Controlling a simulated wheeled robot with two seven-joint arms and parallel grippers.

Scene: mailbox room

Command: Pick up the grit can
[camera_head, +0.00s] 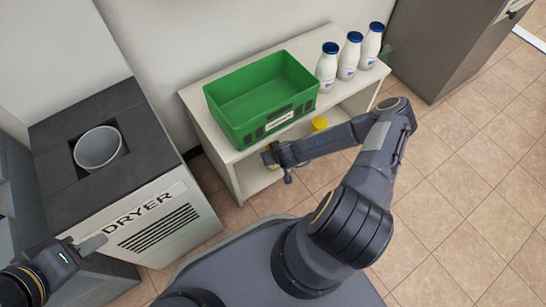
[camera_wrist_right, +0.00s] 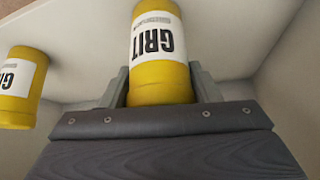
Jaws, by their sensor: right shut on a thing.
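A yellow grit can (camera_wrist_right: 160,85) with a white label stands between the two grey fingers of my right gripper (camera_wrist_right: 161,92) in the right wrist view. The fingers are shut on its sides. In the head view my right gripper (camera_head: 272,157) reaches into the lower opening of the white shelf unit, and the held can is mostly hidden there. A second yellow grit can (camera_wrist_right: 20,88) is at the left of the wrist view, apart from the gripper. A yellow can top (camera_head: 320,123) shows under the shelf's upper board. My left gripper (camera_head: 92,244) is empty beside the dryer; its finger gap is unclear.
The white shelf unit (camera_head: 222,140) carries a green crate (camera_head: 240,118) and several white bottles with blue caps (camera_head: 348,57) on top. The dryer (camera_head: 155,222) stands at the left with a round grey drum (camera_head: 97,148). The tiled floor (camera_head: 460,190) at the right is clear.

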